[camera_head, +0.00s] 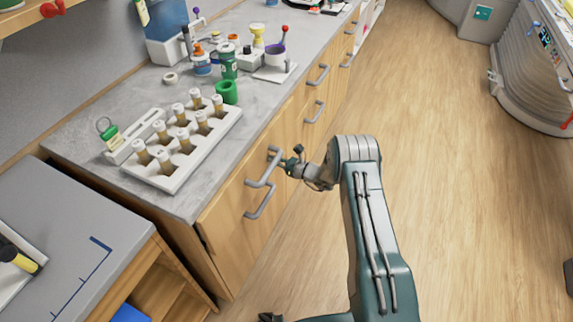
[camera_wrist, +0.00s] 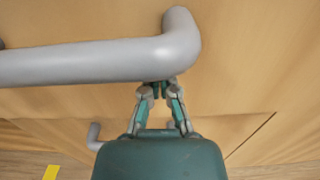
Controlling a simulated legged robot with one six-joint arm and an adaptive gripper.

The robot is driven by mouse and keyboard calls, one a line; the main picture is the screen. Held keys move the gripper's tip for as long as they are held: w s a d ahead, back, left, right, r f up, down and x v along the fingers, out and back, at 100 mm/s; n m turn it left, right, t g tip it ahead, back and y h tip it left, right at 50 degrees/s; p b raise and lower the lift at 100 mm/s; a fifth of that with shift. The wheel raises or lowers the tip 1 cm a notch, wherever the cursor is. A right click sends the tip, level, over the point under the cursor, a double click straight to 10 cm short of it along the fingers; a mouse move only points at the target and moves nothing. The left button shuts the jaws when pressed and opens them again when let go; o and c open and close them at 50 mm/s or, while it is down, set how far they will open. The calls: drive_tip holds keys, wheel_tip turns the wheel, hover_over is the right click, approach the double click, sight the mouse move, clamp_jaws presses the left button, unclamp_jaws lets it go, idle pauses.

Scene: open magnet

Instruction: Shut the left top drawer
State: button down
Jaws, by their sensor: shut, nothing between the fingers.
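The left top drawer (camera_wrist: 235,75) has a plain wooden front, which fills most of the wrist view. Its thick grey bar handle (camera_wrist: 90,62) crosses the upper left of that view; in the head view the upper left handle (camera_head: 262,168) stands out from the cabinet. My gripper (camera_wrist: 158,88) is shut and empty, its fingertips just below the handle's right end and close to the drawer front. Whether they touch it is unclear. In the head view my gripper (camera_head: 284,163) is right beside the handle. No clear gap shows at the drawer's top edge.
A lower handle (camera_head: 260,201) sits beneath, with more handles (camera_head: 314,112) farther along the cabinet. The grey counter (camera_head: 75,137) carries a white rack (camera_head: 165,182) of capped vials and several bottles. The wooden floor (camera_head: 440,190) to the right is clear.

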sight(265, 156)
drive_tip(key=x, duration=0.3)
drive_tip(key=shift+a, duration=0.2)
drive_tip(key=shift+w+a, duration=0.1)
drive_tip(key=shift+w, duration=0.05)
drive_tip(key=shift+a+r, duration=0.1)
drive_tip(key=shift+d, duration=0.35)
drive_tip(key=v, duration=1.3)
drive_tip(key=shift+s+d, duration=0.25)
drive_tip(key=shift+d, duration=0.05)
